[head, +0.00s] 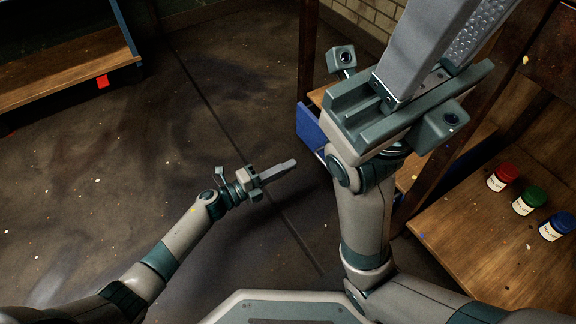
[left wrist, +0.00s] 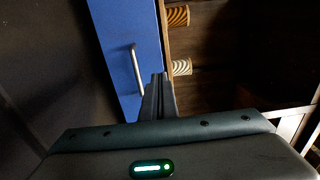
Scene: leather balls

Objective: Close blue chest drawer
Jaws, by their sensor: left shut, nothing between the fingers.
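The blue drawer (head: 311,127) sticks out from the wooden furniture near the centre of the head view, partly hidden by my right arm. In the left wrist view its blue front (left wrist: 122,35) shows a metal handle (left wrist: 136,72). My left gripper (head: 292,164) is shut and empty, just below and left of the drawer in the head view. Its fingers (left wrist: 158,78) overlap the right edge of the blue front in the wrist view; I cannot tell whether they touch. My right gripper (head: 462,28) is raised close to the head camera, open and empty.
Red (head: 502,177), green (head: 529,200) and blue (head: 556,225) paint jars stand on a wooden surface (head: 480,240) at right. A wooden bench (head: 70,68) stands at upper left. Dark floor (head: 130,150) is clear around my left arm.

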